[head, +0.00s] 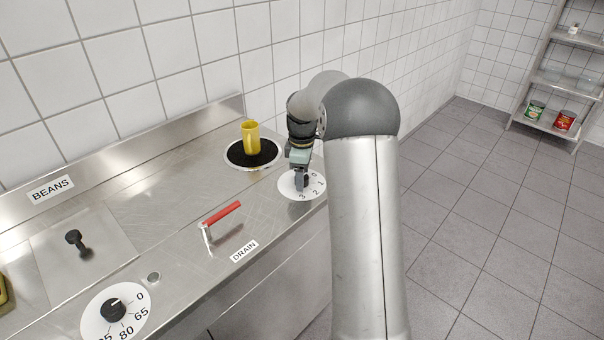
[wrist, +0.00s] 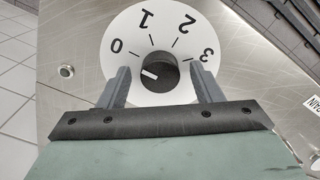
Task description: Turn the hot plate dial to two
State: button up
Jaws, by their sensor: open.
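The hot plate dial is a white disc (head: 286,188) marked 0 to 3, on the steel counter near its right end. It fills the upper middle of the wrist view (wrist: 180,92). Its black knob (wrist: 163,66) has a white mark pointing left, nearest the 0 side. My gripper (wrist: 160,70) is open, with one finger on each side of the knob and visible gaps between them. In the head view my gripper (head: 301,185) is over the dial and hides most of the knob. The black hot plate (head: 236,155) carries a yellow cup (head: 251,138).
A red-handled drain lever (head: 221,213) stands left of the dial. A second dial (head: 95,313) and a lidded beans well (head: 110,233) are farther left. A tiled wall is behind the counter. A shelf with cans (head: 565,121) stands far right.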

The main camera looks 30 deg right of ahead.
jog(key=c, duration=1)
jog(key=shift+m, duration=0.3)
jog(key=m, duration=0.3)
jog(key=shift+m, duration=0.3)
jog(key=m, duration=0.4)
jog(key=shift+a+m, duration=0.1)
jog(key=shift+m, duration=0.2)
jog(key=m, duration=0.4)
jog(key=shift+m+p, duration=0.3)
jog(key=shift+m, duration=2.2)
